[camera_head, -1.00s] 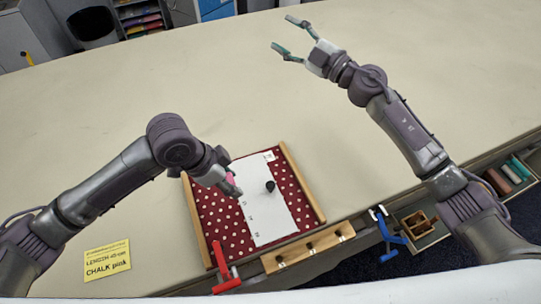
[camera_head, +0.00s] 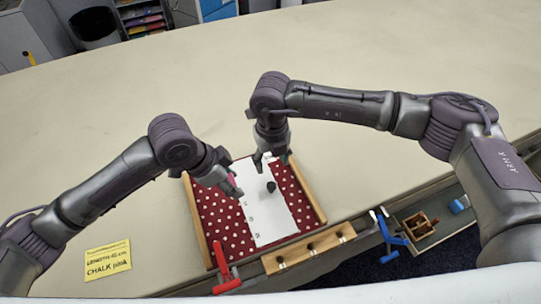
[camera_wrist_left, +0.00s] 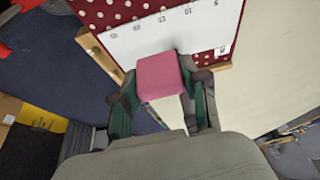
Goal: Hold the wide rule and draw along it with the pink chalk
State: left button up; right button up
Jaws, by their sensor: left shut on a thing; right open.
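The wide white rule (camera_head: 262,219), with printed numbers and a black knob (camera_head: 271,187), lies on red dotted cloth (camera_head: 222,226). My left gripper (camera_head: 236,190) is at the rule's left edge. In the left wrist view it is shut on a pink block of chalk (camera_wrist_left: 160,76), with the rule (camera_wrist_left: 185,30) just beyond. Whether the chalk touches the cloth cannot be told. My right gripper (camera_head: 270,161) points down, open, over the far end of the rule, beyond the knob. Whether it touches the rule is unclear.
Wooden rails (camera_head: 305,190) flank the cloth, and a wooden bar (camera_head: 310,248) lies along the front edge. A red clamp (camera_head: 224,272) and a blue clamp (camera_head: 389,238) are at the edge. A yellow note (camera_head: 107,262) lies left. The table beyond is clear.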

aim_at(271, 185)
notch_tip(271, 185, down, 11)
jog(key=shift+r, duration=0.1)
dwell(0.3)
grip_shut()
dwell(1.3)
